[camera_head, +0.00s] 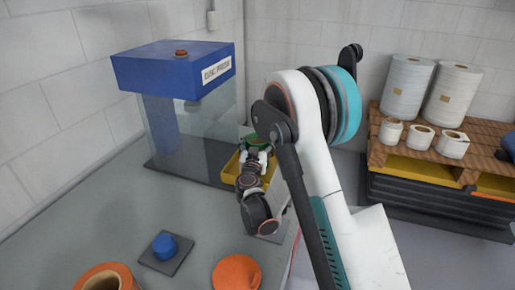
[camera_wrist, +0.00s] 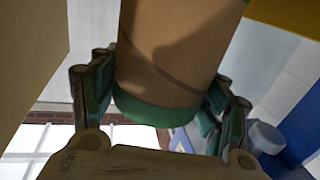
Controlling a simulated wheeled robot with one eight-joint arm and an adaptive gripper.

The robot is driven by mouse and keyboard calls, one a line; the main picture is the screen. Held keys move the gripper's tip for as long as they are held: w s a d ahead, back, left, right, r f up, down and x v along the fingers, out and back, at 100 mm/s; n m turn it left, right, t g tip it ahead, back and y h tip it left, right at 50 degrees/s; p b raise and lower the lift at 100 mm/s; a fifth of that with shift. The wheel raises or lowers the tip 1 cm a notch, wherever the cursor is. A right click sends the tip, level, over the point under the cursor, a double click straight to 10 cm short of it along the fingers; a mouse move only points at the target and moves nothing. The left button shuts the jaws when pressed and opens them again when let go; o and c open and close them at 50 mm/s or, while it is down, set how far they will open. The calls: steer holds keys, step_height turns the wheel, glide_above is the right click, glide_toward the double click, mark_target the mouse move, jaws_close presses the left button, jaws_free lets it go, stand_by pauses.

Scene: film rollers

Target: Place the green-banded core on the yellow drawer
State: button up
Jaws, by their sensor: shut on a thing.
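The green-banded core (camera_wrist: 172,45) is a brown tube with a green band around the end near the wrist camera. My gripper (camera_wrist: 158,100) is shut on it, with fingers on both sides near the band. In the head view my gripper (camera_head: 257,155) is over the yellow drawer (camera_head: 230,172), at the right of the blue-topped machine. Only a bit of green shows there, and the core is mostly hidden by my arm. A yellow surface (camera_wrist: 290,14) shows at the upper right of the wrist view. I cannot tell whether the core touches the drawer.
The clear-walled machine with a blue top (camera_head: 165,70) stands behind and left of my gripper. A blue knob on a dark plate (camera_head: 165,250), an orange roll (camera_head: 105,278) and an orange round thing (camera_head: 237,272) lie in front. A wooden pallet (camera_head: 405,155) with white rolls stands right.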

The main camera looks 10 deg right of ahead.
steer(key=shift+f, duration=0.4)
steer(key=o, duration=1.1)
steer(key=shift+o, duration=0.2)
steer(key=shift+r, duration=0.15)
